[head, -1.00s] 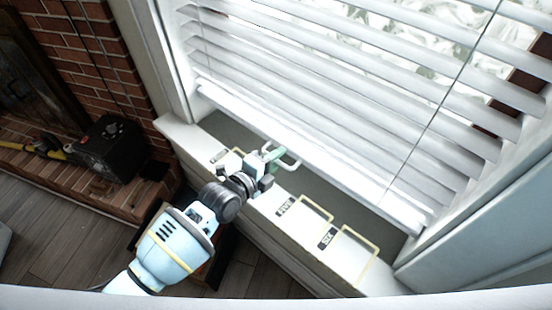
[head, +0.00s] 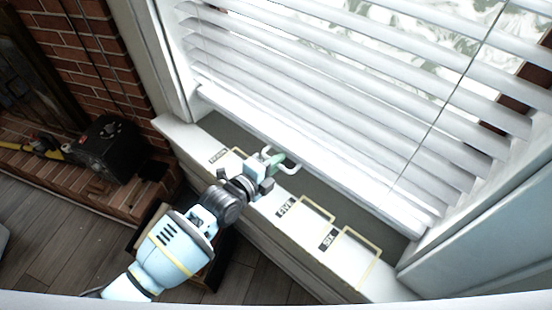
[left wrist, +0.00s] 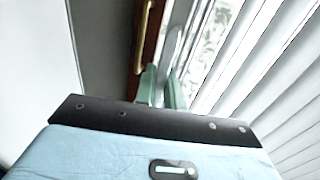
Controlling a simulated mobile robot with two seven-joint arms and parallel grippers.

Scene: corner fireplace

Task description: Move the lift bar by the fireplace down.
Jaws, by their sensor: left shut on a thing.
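The lift bar (head: 291,168) is a pale handle on the bottom rail (head: 318,166) of the white window blind. The blind hangs partly lowered, with its rail a little above the sill. My left gripper (head: 270,158) reaches over the sill from the left, and its greenish fingers are shut on the lift bar. In the left wrist view the two fingers (left wrist: 163,90) point ahead, with a pale bar (left wrist: 174,48) at their tips. The fingers partly hide the bar. My right gripper is in neither view.
The white sill (head: 268,206) bears yellow outlines and labels, including FIVE (head: 286,207) and SIX (head: 328,240). A brick fireplace (head: 75,55) stands at the left, with a black box (head: 104,148) on its hearth. A blind cord (head: 440,112) hangs at the right.

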